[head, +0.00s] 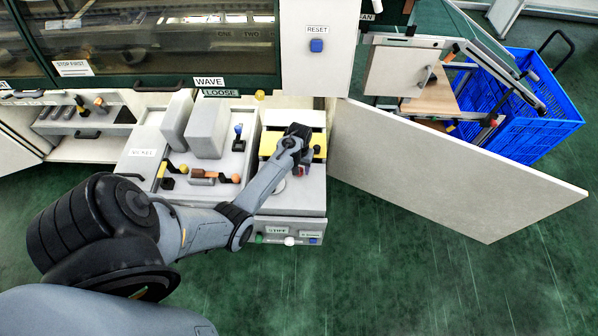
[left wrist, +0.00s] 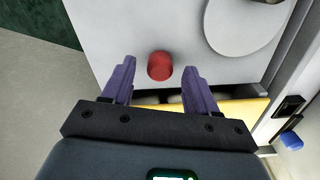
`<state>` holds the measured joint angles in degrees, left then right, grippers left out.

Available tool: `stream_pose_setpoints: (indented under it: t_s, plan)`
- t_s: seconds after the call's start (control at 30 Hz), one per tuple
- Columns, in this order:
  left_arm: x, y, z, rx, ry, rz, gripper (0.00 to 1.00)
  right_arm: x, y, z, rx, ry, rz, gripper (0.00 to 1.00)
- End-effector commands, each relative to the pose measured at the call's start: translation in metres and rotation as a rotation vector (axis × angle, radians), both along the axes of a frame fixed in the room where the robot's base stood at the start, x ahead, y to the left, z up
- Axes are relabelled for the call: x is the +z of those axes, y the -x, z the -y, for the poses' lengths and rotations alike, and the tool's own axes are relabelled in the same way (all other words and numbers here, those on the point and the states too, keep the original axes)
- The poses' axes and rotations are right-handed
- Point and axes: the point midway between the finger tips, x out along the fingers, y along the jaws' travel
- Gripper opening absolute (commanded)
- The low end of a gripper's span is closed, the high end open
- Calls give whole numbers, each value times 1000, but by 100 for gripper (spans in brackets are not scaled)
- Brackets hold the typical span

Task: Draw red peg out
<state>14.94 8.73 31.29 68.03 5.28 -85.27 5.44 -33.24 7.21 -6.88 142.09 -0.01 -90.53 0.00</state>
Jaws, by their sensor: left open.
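The red peg (left wrist: 159,66) shows in the left wrist view as a short round stub on a pale panel. In the head view only a small reddish patch (head: 304,170) shows beside my gripper. My left gripper (left wrist: 159,69) is open. Its two purple fingers lie on either side of the peg in the picture, with gaps on both sides, and the peg appears at the level of the fingertips. I cannot tell the depth between them. In the head view the left gripper (head: 303,165) is over the right bay of the pulled-out drawer unit. The right gripper is not in view.
A yellow part (left wrist: 245,110) lies behind the fingers, and a pale round disc (left wrist: 240,20) is near the peg. The grey tray (head: 222,195) to the left holds blocks and small knobbed parts. An open white door panel (head: 450,170) stands to the right, before a blue crate (head: 545,120).

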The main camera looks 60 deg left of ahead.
Motion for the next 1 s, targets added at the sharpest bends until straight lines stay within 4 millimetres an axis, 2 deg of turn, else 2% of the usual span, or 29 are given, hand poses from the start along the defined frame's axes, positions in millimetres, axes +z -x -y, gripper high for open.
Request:
stream_pose_setpoints:
  t_s: [0.03, 0.2, 0.63, 1.0]
  plan:
    - [-8, 0, 0, 0, 1, -1, 58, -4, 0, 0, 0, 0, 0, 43]
    - [-23, 0, 0, 1, 0, -1, 58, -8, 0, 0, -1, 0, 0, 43]
    - [-27, 0, 0, 0, -1, 1, 57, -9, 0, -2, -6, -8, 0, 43]
    - [-27, 0, 0, 0, 0, 0, 0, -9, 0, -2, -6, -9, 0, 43]
